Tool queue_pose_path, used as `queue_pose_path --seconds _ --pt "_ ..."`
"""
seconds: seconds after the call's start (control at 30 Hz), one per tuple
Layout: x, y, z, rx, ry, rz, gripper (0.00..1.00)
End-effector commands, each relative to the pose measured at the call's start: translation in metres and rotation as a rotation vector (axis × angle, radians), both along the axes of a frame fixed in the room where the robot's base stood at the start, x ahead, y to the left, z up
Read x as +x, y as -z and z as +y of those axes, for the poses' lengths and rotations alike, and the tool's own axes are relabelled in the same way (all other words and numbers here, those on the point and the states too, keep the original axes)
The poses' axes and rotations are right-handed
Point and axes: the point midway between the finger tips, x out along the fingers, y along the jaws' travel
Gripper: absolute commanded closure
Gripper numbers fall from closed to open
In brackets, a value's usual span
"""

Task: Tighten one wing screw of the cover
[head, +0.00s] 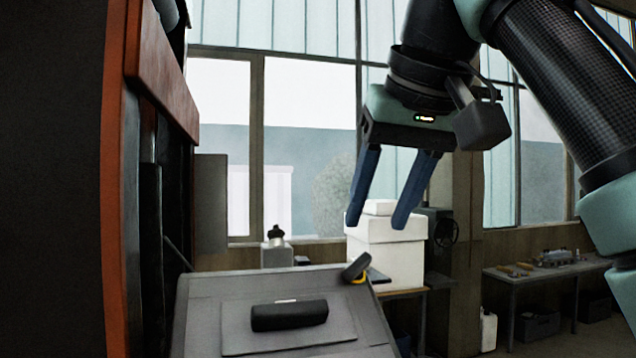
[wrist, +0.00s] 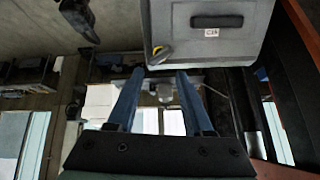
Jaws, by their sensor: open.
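The cover (head: 200,320) is a tilted grey panel with a black handle (head: 289,315) at the bottom of the head view. In the wrist view the cover (wrist: 180,45) hangs at the top, with a small white label beside its handle (wrist: 216,21). A dark wing screw with a yellow part (head: 356,268) sits at the cover's upper right corner; it also shows in the wrist view (wrist: 160,53). My gripper (head: 378,223) is open and empty, its two blue fingers pointing down above that corner. In the wrist view the screw appears just beyond and between the fingertips, apart from them.
A tall dark cabinet with an orange-red edge (head: 115,150) stands close on the left. White boxes (head: 385,245) stand on a table behind the gripper. A workbench with parts (head: 545,268) is at the far right. The air around the fingers looks clear.

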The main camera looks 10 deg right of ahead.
Motion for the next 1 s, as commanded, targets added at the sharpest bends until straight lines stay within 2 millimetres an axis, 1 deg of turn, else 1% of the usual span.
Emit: queue_pose_path --seconds 0.17,0.27,0.77,1.0 --pt "0.001 0.002 0.0 -0.061 -0.089 0.0 0.49" --pt "0.002 0.003 0.0 -0.132 -0.183 -0.002 0.49" --pt "0.006 0.01 0.0 -0.548 -0.731 -0.018 0.49" --pt "0.009 0.013 0.0 -0.763 -1.016 -0.024 0.49"
